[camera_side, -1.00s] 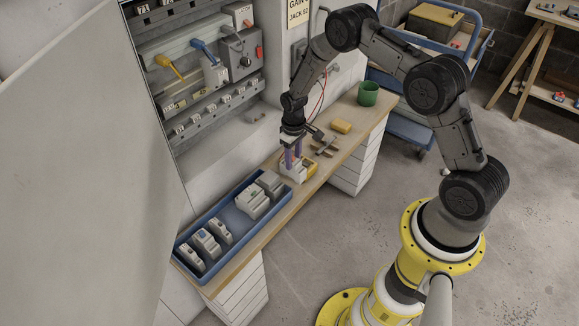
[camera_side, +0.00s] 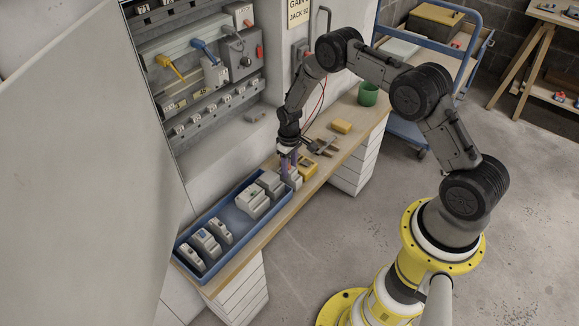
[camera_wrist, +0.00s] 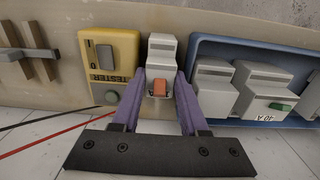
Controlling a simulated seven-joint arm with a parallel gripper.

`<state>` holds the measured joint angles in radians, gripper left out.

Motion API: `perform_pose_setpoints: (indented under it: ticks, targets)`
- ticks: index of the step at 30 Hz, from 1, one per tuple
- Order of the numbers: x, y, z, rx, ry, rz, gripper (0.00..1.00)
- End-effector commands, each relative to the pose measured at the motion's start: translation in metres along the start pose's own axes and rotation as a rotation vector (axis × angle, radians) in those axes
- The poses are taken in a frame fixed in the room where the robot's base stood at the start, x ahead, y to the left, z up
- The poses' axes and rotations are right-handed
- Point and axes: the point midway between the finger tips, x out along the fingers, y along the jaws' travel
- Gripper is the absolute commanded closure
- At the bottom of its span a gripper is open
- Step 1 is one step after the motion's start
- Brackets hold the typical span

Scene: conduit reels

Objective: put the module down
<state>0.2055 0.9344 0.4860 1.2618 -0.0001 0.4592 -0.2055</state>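The module (camera_wrist: 161,62) is a pale grey block with an orange switch. It is upright at the bench, between the yellow tester and the blue tray. In the side view the module (camera_side: 294,180) is small and partly hidden by my gripper. My gripper (camera_wrist: 161,82) has its two purple fingers against both sides of the module. In the side view my gripper (camera_side: 289,163) points down at the bench beside the tray's far end. I cannot tell for sure whether the module's underside touches the bench top.
The blue tray (camera_side: 240,236) with several grey modules is close on one side; it also shows in the wrist view (camera_wrist: 197,50). The yellow tester (camera_wrist: 108,62) is close on the other. Clamp-like tools (camera_side: 326,147), a yellow block (camera_side: 342,126) and a green cup (camera_side: 368,94) stand farther along.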

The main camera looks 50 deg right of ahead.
Motion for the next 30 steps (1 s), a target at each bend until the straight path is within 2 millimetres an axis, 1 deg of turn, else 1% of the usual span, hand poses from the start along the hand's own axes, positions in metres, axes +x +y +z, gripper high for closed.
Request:
perform_pose_setpoints:
  ticks: [1,3,5,13,17,20,30]
  targets:
    - [0.0,0.0,0.0,0.0,0.0,0.0,0.49]
    - [0.0,0.0,0.0,0.0,0.0,0.0,0.37]
    - [0.0,0.0,0.0,0.0,0.0,0.0,0.27]
    - [0.0,0.0,0.0,0.0,0.0,0.0,0.27]
    - [-0.007,0.0,-0.001,0.0,0.002,0.0,0.27]
    - [-0.021,0.0,-0.001,0.0,0.003,0.001,0.27]
    - [-0.09,0.0,-0.001,0.0,0.003,0.001,0.27]
